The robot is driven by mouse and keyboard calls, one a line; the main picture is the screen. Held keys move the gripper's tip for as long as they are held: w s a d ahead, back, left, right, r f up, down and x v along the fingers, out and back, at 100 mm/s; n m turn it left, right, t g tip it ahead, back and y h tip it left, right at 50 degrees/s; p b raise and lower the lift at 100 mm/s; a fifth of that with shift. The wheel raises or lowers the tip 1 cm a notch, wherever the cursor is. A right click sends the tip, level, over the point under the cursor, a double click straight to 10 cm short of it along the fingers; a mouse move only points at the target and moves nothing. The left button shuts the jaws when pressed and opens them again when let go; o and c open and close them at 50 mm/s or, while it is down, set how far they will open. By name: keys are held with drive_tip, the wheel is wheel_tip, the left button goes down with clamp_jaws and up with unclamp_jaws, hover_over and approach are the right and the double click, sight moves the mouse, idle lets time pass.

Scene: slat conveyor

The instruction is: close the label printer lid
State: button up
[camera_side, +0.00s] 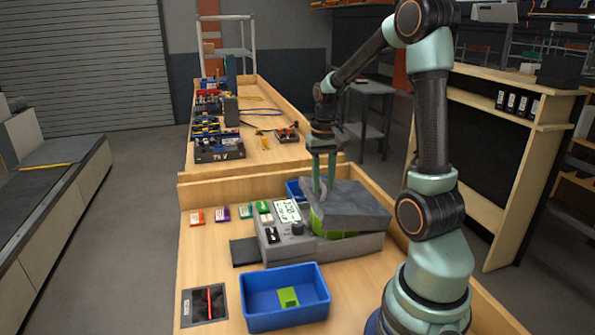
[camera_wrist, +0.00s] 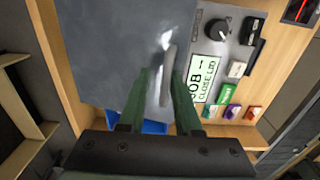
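The label printer (camera_side: 270,246) stands on the wooden bench, with a small display (camera_side: 288,211) that also shows in the wrist view (camera_wrist: 205,68) and reads a job line with "close lid". Its grey lid (camera_side: 350,205) is tilted up, apart from the body. A green roll (camera_side: 318,222) shows in the gap beneath it. In the wrist view the lid (camera_wrist: 110,45) lies under my gripper (camera_wrist: 161,78), with a raised grey handle (camera_wrist: 168,62) between the fingers. The fingers are apart, the right one close to the handle. In the side view my gripper (camera_side: 323,188) points down at the lid's left edge.
A blue bin (camera_side: 262,312) with a green block (camera_side: 288,297) stands in front of the printer. Another blue bin (camera_side: 295,190) is behind it. Several coloured cartridges (camera_side: 220,213) lie to the left. A dark tray (camera_side: 204,304) with a red item is at front left.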

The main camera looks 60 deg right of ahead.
drive_tip(key=shift+w+a+f, duration=0.2)
drive_tip(key=shift+w+f, duration=0.1)
drive_tip(key=shift+f, duration=0.3)
drive_tip(key=shift+w+a+f, duration=0.25)
drive_tip(key=shift+f, duration=0.35)
drive_tip(key=shift+w+a+f, duration=0.2)
drive_tip(key=shift+w+f, duration=0.1)
drive_tip(key=shift+f, duration=0.3)
drive_tip(key=shift+r, duration=3.55)
drive_tip(key=s+a+r+n+t, duration=0.1)
drive_tip(key=a+r+n+t, duration=0.1)
drive_tip(key=a, duration=0.8)
drive_tip(key=s+a+r+n+t, duration=0.1)
drive_tip(key=a+r+n+t, duration=0.2)
drive_tip(key=a+n, duration=0.4)
drive_tip(key=a+r, duration=0.1)
drive_tip(key=a, duration=0.3)
drive_tip(key=shift+a+t, duration=0.15)
drive_tip(key=shift+t, duration=0.15)
